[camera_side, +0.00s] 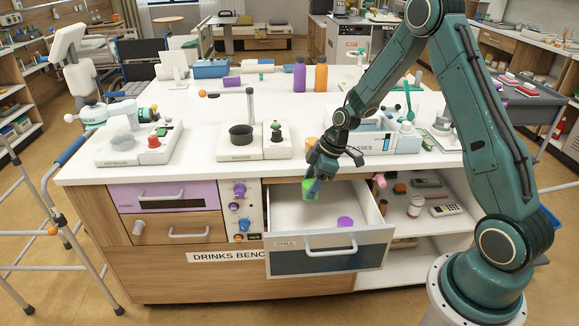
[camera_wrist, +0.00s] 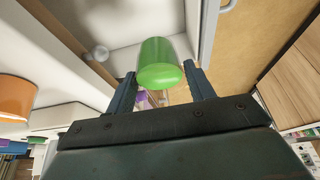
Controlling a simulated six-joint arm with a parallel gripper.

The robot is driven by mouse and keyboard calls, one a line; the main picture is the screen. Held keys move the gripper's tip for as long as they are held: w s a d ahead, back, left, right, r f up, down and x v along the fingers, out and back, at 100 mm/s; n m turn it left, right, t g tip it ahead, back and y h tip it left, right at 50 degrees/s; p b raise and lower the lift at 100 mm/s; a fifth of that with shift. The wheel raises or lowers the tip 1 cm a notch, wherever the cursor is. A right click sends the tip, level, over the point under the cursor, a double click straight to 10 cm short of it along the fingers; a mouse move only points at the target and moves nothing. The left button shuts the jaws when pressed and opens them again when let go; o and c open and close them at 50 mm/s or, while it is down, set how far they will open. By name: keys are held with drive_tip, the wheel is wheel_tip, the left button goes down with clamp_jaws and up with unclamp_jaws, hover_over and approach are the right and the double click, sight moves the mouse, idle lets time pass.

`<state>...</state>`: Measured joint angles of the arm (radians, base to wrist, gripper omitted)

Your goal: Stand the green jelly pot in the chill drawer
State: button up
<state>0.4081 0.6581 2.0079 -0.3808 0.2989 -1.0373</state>
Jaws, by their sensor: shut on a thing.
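The green jelly pot (camera_side: 310,189) is held by my gripper (camera_side: 316,178) above the open chill drawer (camera_side: 285,215) in the side view. In the wrist view the green pot (camera_wrist: 160,62) sits between the two dark fingers of my gripper (camera_wrist: 163,88). The drawer's front panel (camera_side: 330,253) carries a "CHILL" label and a bar handle. A purple pot (camera_side: 345,222) stands inside the drawer towards its front right. How far the green pot is above the drawer floor is hard to tell.
An orange pot (camera_side: 311,144) stands on the white bench top (camera_side: 220,180) behind my gripper; it also shows in the wrist view (camera_wrist: 14,98). A glasses rack (camera_side: 385,143) is to the right. The drawer floor beside the purple pot looks clear.

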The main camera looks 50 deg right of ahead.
drive_tip(key=shift+s+d+f+n+g+y, duration=0.15)
drive_tip(key=shift+s+d+f+n+g, duration=0.25)
drive_tip(key=shift+d+n, duration=0.4)
drive_tip(key=shift+s+d+f+n+g+y, duration=0.2)
drive_tip(key=shift+d+f+n, duration=0.35)
drive_tip(key=shift+d+n, duration=0.25)
drive_tip(key=shift+s+d+f+n+g+y, duration=0.2)
drive_tip(key=shift+d+f+n, duration=0.25)
drive_tip(key=shift+d+n, duration=0.35)
drive_tip(key=shift+f, duration=0.15)
drive_tip(key=shift+f, duration=6.85)
drive_tip(key=shift+f, duration=0.5)
drive_tip(key=o, duration=1.5)
drive_tip(key=shift+r, duration=0.1)
wheel_tip(320, 180, up, 8)
